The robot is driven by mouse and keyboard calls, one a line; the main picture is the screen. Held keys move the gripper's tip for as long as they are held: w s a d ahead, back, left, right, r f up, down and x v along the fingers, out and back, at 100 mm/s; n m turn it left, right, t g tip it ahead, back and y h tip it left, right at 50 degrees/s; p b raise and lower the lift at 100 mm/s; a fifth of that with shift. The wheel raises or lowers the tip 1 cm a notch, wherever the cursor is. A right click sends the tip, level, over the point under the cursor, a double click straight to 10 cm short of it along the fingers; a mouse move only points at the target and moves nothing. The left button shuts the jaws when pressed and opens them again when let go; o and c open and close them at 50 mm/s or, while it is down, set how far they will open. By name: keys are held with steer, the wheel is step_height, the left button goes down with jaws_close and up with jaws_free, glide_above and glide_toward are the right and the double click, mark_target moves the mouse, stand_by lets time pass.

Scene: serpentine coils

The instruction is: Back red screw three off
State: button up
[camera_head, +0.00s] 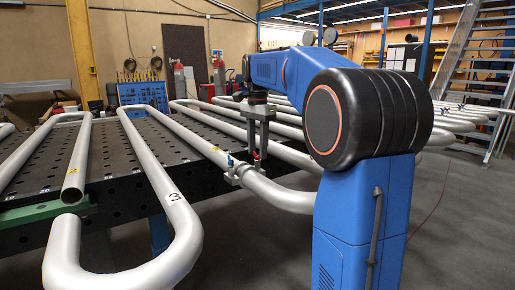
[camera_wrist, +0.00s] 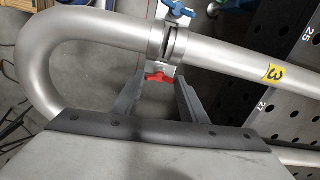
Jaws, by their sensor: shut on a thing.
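The red screw (camera_wrist: 158,77) is a small winged knob on the near side of a grey metal clamp (camera_wrist: 164,45) around a silver pipe (camera_wrist: 230,58). A blue screw (camera_wrist: 178,8) is on the clamp's far side. My gripper (camera_wrist: 160,84) is shut on the red screw, one finger on each side. In the head view, my gripper (camera_head: 256,154) points down at the clamp (camera_head: 242,176), with the blue screw (camera_head: 231,160) to its left. The exact finger contact is too small to tell.
A dark perforated table (camera_head: 110,160) bears several silver serpentine pipes. A U-bend (camera_head: 185,245) juts past its front edge, nearest the camera. A green bar (camera_head: 35,213) lies at the left edge. Open floor lies in front; a stair ladder (camera_head: 470,50) stands at back right.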

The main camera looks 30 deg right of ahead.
steer(key=n, duration=0.8)
steer(key=shift+n, duration=0.4)
steer(key=n, duration=0.4)
steer(key=shift+o, duration=0.2)
steer(key=n, duration=0.7)
steer(key=shift+f+n, duration=0.1)
steer(key=shift+n, duration=0.2)
steer(key=n, duration=0.4)
steer(key=shift+n, duration=0.3)
steer(key=n, duration=0.4)
steer(key=shift+n, duration=1.9)
steer(key=shift+c, duration=0.2)
